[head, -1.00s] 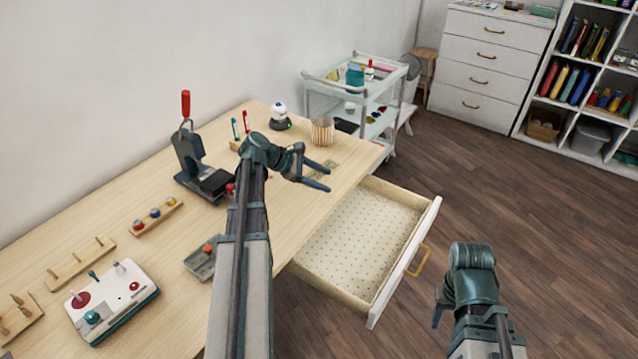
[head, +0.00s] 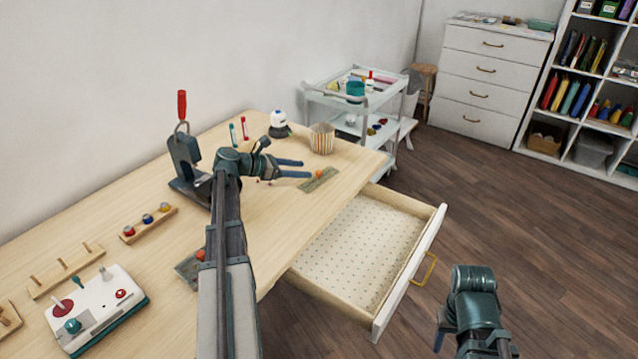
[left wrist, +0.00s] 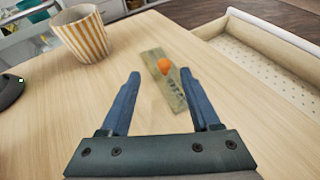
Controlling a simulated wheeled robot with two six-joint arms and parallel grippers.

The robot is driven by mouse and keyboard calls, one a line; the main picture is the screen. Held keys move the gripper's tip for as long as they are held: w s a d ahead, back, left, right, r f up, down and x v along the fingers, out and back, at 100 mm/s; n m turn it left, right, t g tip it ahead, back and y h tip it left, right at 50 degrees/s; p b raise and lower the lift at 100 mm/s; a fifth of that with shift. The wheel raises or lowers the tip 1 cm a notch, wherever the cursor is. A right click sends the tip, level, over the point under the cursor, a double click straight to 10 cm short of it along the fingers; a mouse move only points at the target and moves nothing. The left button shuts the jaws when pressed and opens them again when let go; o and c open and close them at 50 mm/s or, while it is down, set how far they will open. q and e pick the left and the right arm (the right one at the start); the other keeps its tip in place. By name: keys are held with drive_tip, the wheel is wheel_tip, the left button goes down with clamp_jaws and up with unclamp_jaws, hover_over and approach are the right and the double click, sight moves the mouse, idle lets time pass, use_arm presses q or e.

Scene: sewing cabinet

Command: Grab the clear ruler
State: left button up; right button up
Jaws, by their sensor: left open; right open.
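A flat, see-through greenish strip, which looks like the clear ruler (head: 316,183), lies on the wooden table near its front edge, beside the open drawer. An orange round knob or ball (head: 319,173) sits on it. In the left wrist view the ruler (left wrist: 174,92) lies ahead of the fingers, with its near end close to the right finger. My left gripper (head: 301,168) is open and empty above the table, just left of the ruler. My right gripper (head: 440,335) is low over the floor at the right, away from the table; its fingers are mostly hidden.
The open drawer (head: 410,275) with a dotted lining juts out from the table and looks empty. A striped cup (head: 322,139) stands behind the ruler. A press with a red handle (head: 183,150) and a white-and-teal box (head: 95,310) stand to the left. A white cart (head: 315,95) is beyond.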

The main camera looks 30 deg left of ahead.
sight(318, 172)
use_arm(q)
drive_tip(key=shift+x, duration=0.9)
drive_tip(key=b+x, duration=0.2)
drive_tip(key=x, duration=0.2)
drive_tip(key=shift+d+f, duration=0.3)
drive_tip(key=shift+w+d, duration=0.25)
clamp_jaws()
